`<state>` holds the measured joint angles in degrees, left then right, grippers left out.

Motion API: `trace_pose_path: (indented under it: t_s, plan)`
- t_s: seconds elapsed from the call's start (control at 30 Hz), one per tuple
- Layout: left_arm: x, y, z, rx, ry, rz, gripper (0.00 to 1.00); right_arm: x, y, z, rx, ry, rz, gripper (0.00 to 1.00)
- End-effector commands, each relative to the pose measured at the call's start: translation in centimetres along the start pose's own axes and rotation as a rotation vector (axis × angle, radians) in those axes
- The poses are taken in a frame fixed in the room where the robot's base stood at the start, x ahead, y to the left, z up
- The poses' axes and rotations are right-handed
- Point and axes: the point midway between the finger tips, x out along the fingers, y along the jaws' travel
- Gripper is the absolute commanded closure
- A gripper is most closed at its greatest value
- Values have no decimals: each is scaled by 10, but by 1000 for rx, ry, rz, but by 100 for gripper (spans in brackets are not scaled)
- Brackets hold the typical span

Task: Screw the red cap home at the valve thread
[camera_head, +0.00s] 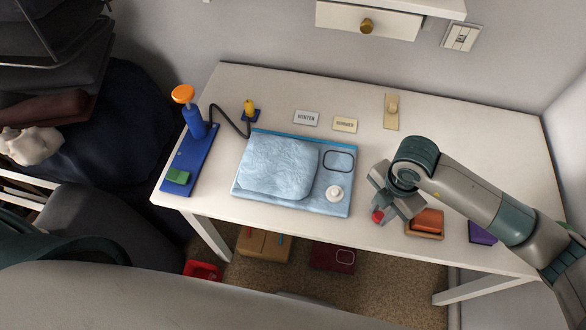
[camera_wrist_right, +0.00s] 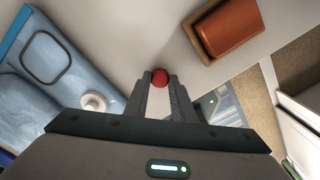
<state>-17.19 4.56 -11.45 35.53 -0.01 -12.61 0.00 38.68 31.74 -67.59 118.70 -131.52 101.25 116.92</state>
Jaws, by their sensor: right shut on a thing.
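The red cap (camera_head: 378,216) is between the fingertips of my right gripper (camera_head: 381,212), which is shut on it. In the right wrist view the cap (camera_wrist_right: 160,77) shows at the tips of the gripper (camera_wrist_right: 160,82). The white round valve (camera_head: 334,193) stands on the front right corner of the light blue inflatable pad (camera_head: 278,168); it also shows in the right wrist view (camera_wrist_right: 94,102). The cap is to the right of the valve and apart from it. Any thread on the valve is too small to make out. My left gripper is not in view.
A blue pump (camera_head: 194,140) with an orange knob stands at the table's left, its dark hose running to a yellow fitting (camera_head: 249,107). WINTER (camera_head: 306,118) and second (camera_head: 345,125) labels lie behind the pad. An orange block in a tray (camera_head: 425,222) lies right of my gripper.

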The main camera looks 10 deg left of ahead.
Motion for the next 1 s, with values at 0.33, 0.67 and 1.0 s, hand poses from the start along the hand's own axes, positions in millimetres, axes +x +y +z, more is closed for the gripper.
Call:
trace_pose_path:
  t_s: [0.33,0.67,1.0]
  plan:
    - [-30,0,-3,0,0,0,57,-39,0,0,0,1,2,99]
    - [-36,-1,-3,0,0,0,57,-49,0,0,0,1,0,99]
    - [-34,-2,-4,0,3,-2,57,-48,1,1,-23,0,0,99]
